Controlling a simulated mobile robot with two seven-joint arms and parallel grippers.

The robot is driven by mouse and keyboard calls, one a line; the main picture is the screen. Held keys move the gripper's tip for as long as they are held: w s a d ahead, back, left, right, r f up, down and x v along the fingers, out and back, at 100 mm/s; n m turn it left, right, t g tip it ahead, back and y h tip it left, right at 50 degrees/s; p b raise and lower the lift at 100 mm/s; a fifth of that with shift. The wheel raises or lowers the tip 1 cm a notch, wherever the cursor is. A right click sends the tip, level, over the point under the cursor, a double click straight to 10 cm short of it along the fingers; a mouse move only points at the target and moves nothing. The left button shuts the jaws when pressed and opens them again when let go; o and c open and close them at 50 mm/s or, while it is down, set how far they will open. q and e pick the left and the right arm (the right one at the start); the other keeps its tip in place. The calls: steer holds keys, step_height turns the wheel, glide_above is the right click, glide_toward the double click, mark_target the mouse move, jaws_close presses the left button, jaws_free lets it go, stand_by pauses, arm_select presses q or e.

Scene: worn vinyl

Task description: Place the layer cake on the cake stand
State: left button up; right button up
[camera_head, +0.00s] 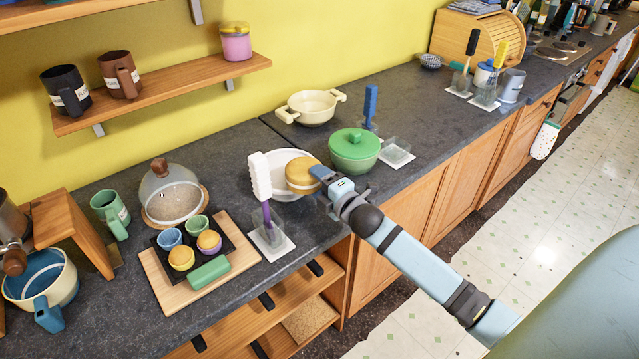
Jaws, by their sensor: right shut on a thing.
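The layer cake (301,171) is small and round, with golden-brown layers and a pale band between them. My right gripper (322,180) is shut on its right side. The cake stand (283,192) looks to be the round white dish on the dark counter. The cake overlaps the right part of this dish in the picture. I cannot tell whether the cake touches it or is held above it. The cake and gripper hide part of the dish. My left gripper is not in view.
A green lidded pot (354,148) stands close behind the gripper. A white brush (260,177) in a clear holder stands just left of the dish. Further left are a glass dome (171,193) and a wooden tray (156,272) with cupcakes. A cream pan (311,106) stands near the wall.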

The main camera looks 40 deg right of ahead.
steer(key=shift+f, duration=0.2)
steer(key=shift+f, duration=0.15)
steer(key=o, duration=1.1)
steer(key=shift+c, duration=0.2)
